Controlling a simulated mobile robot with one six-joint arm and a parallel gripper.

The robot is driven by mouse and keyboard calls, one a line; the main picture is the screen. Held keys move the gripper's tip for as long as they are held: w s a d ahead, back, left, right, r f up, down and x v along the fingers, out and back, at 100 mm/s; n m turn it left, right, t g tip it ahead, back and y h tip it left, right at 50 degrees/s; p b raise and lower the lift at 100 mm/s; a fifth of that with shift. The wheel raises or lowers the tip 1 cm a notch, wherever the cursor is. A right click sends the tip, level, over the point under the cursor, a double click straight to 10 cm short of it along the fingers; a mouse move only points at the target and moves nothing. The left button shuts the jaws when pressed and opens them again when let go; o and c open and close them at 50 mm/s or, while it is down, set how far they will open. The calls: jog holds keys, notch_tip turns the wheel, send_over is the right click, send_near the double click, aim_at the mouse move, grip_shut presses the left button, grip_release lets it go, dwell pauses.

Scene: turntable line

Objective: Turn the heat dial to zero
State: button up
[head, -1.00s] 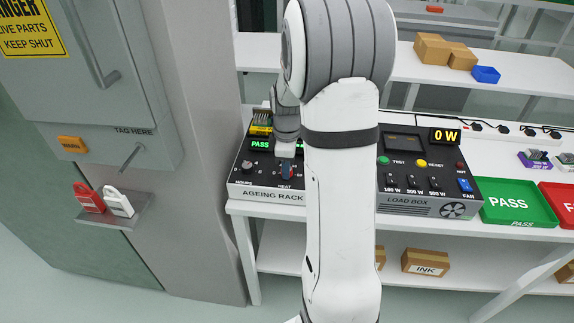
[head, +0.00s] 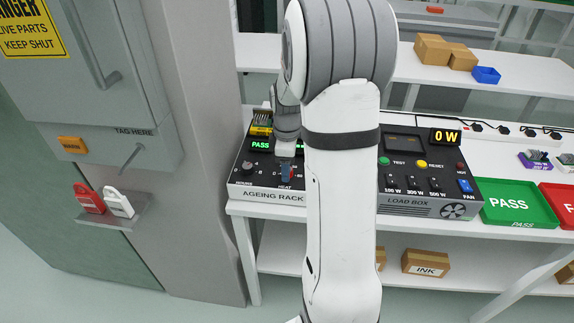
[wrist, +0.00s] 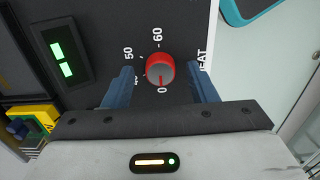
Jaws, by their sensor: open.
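The heat dial (wrist: 160,69) is a round red knob with a grey cap on a dark panel. Numbers 60, 50 and 0 show around it, and another is partly covered by the left finger. A mark at its lower edge appears to point toward the 0. My gripper (wrist: 161,76) is open, with one blue finger on each side of the dial and a visible gap to it. In the head view my gripper (head: 286,172) is over the heat label area of the ageing rack (head: 262,194), and it mostly hides the dial.
The hours knob (head: 247,166) is left of my gripper. The load box (head: 430,203) with switches stands to the right, partly behind my arm. A green pass tray (head: 520,222) lies farther right. A grey cabinet with red and white padlocks (head: 118,202) stands at the left.

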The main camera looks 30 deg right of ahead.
notch_tip(320, 180, up, 8)
jog(key=shift+f, duration=0.25)
jog(key=shift+a, duration=0.1)
dwell(0.4)
